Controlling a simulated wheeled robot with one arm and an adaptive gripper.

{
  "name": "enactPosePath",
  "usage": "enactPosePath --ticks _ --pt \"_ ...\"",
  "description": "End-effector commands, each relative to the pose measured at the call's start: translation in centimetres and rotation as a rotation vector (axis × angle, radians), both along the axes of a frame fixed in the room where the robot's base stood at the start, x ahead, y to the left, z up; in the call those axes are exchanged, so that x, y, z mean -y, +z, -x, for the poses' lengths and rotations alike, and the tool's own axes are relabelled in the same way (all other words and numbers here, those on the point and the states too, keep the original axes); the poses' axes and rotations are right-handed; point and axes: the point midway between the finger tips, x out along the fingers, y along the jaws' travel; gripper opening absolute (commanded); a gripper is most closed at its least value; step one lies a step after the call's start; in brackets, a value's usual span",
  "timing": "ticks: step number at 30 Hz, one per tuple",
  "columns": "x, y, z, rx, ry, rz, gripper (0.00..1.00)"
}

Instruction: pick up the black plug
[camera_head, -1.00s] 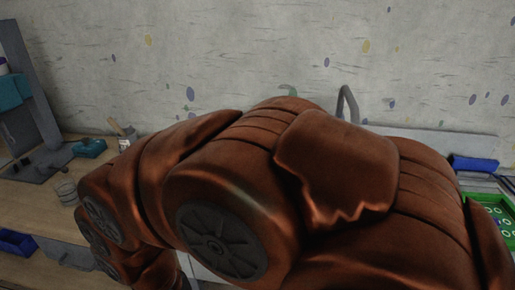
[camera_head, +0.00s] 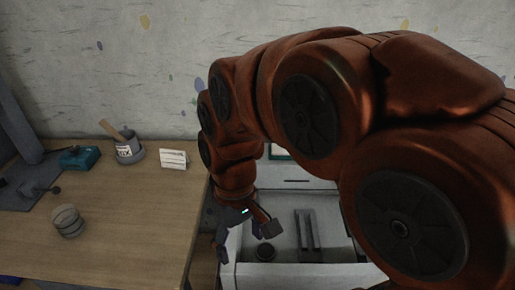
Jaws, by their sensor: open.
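A small black round thing (camera_head: 265,252), which looks like the black plug, sits in the white basin (camera_head: 300,269) at the lower middle of the head view. My gripper (camera_head: 246,243) hangs at the left side of the basin, pointing down with its fingers apart and nothing seen between them. The right finger is just above and close to the black plug in the picture. I cannot tell the height gap between them.
A grey forked fixture (camera_head: 306,232) stands in the basin right of the plug. The wooden table (camera_head: 120,225) on the left holds a round jar (camera_head: 67,220), a cup with tools (camera_head: 128,148), a white card (camera_head: 173,159) and a teal box (camera_head: 79,157).

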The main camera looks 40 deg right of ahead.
Motion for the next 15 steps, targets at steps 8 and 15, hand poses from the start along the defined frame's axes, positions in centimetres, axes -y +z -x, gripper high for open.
enactPosePath --ticks 8,15 --pt "1.8 3.4 -9.2 0.039 0.110 -0.090 0.78" --pt "4.3 5.2 -16.4 0.086 0.221 -0.161 0.78"
